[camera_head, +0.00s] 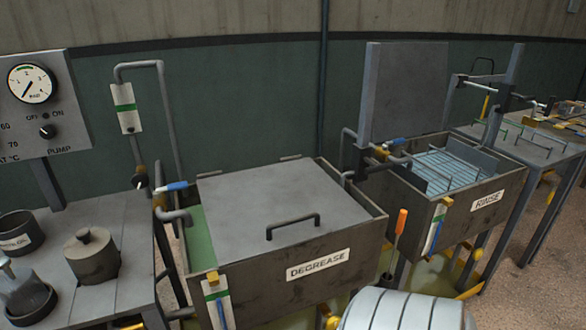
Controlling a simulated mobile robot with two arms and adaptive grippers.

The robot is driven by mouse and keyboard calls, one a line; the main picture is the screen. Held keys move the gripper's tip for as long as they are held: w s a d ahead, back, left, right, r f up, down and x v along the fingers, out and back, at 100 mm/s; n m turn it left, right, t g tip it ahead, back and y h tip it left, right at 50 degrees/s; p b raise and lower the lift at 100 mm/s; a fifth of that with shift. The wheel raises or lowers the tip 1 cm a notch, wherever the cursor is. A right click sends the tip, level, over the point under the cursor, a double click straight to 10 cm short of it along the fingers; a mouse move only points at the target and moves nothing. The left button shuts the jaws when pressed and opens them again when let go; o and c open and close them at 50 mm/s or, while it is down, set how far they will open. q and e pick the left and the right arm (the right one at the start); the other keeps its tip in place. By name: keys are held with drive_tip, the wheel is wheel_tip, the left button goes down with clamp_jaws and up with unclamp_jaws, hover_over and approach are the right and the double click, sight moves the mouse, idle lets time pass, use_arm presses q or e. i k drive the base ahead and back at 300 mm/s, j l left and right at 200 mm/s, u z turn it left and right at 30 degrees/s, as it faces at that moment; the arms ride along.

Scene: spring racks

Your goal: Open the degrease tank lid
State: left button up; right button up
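The degrease tank (350,262) is a dark metal box with a white "DEGREASE" label, in the middle of the head view. Its lid (250,195) is a flat grey plate lying down over the tank. A dark bar handle (293,222) stands on the lid near its front edge. Green liquid (198,240) shows in a strip along the left side, where the lid does not cover the tank. Neither of my grippers is in view, and nothing visible touches the lid or handle.
The rinse tank (455,222) stands to the right, its lid (405,95) upright and a rack (445,170) inside. A blue-handled valve (170,187) and pipe are at the degrease tank's left. An orange-handled tool (401,222) stands between the tanks. A bench (125,215) holds pots, left.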

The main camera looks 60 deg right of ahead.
sight(251, 214)
drive_tip(key=z, duration=1.75)
